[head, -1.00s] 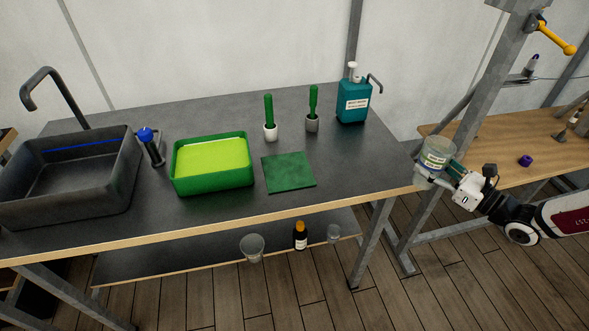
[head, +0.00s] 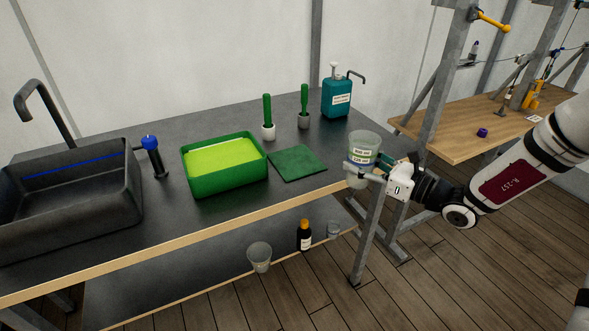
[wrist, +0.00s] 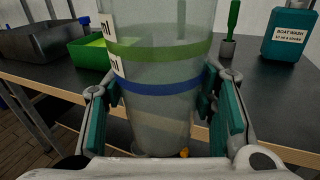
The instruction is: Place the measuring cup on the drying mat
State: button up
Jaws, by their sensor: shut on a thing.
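A translucent measuring cup (head: 364,146) with white labels is held upright by my gripper (head: 362,170), beside the right end of the dark counter's front edge. In the wrist view the cup (wrist: 158,55) shows a green and a blue band and stands between the teal finger pads of my gripper (wrist: 160,115). The cup hides part of the counter there. The drying mat appears to be the flat dark green square (head: 298,163) on the counter, left of the cup and apart from it. Nothing lies on it.
A green tub (head: 226,182) of yellow-green liquid stands left of the mat. Two green-handled brushes (head: 268,130) (head: 304,120) and a teal boat wash bottle (head: 337,98) stand behind it. A sink (head: 70,195) is at left. A cup (head: 259,256) and dark bottle (head: 304,236) are on the lower shelf.

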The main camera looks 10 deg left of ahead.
jog(key=a+b, duration=0.5)
jog(key=a, duration=0.3)
jog(key=w+a, duration=0.3)
jog(key=w, duration=0.1)
jog(key=w+a+f+b, duration=0.1)
jog(key=w+a, duration=0.2)
jog(key=w, duration=0.2)
jog(key=w+a+b, duration=0.1)
jog(key=w+a, duration=0.2)
jog(key=w, duration=0.2)
jog(key=shift+a+f, duration=0.25)
jog(key=shift+f, duration=1.7)
jog(key=shift+f, duration=0.15)
jog(key=o, duration=1.4)
